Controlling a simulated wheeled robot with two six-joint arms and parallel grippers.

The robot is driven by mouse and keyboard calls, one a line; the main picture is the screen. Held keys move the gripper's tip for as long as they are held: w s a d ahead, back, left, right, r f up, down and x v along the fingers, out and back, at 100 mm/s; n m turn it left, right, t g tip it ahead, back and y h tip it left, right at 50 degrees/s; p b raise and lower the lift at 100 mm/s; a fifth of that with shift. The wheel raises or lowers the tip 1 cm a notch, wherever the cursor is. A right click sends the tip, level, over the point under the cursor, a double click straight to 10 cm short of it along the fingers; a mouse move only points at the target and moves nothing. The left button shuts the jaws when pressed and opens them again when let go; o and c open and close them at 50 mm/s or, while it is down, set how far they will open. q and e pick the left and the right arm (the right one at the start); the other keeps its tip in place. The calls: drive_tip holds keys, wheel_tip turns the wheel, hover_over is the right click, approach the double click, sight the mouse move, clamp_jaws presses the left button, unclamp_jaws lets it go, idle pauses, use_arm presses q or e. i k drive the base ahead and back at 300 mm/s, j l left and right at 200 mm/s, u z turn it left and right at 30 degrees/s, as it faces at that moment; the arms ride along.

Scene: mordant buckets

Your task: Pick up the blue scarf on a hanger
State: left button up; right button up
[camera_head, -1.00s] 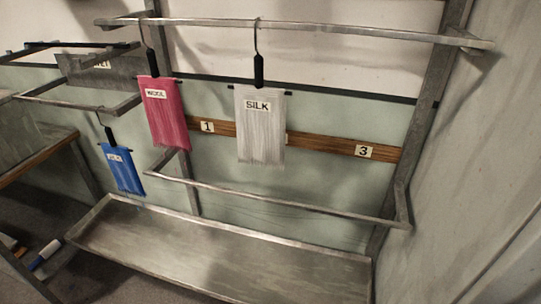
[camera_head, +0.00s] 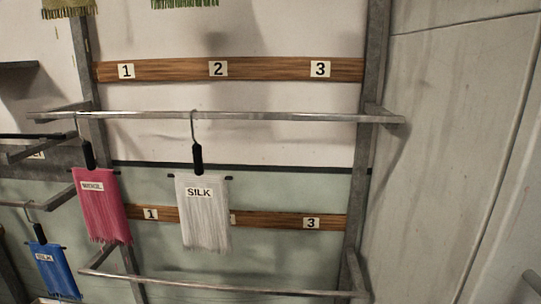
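The blue scarf (camera_head: 56,271) hangs from a hanger with a black grip (camera_head: 39,233) at the lower left. Its hook is over a low metal rail (camera_head: 52,201). A white label on it appears to read SILK. The scarf's lower end is near the bottom edge of the view. Neither of my grippers is in view.
A pink scarf (camera_head: 102,210) and a white scarf labelled SILK (camera_head: 204,222) hang from the upper rail (camera_head: 270,116). A lower rail (camera_head: 220,286) runs beneath them. Numbered wooden boards (camera_head: 270,70) are on the wall. A grey wall (camera_head: 450,180) stands at right.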

sight(50, 259)
drive_tip(key=u, duration=1.45)
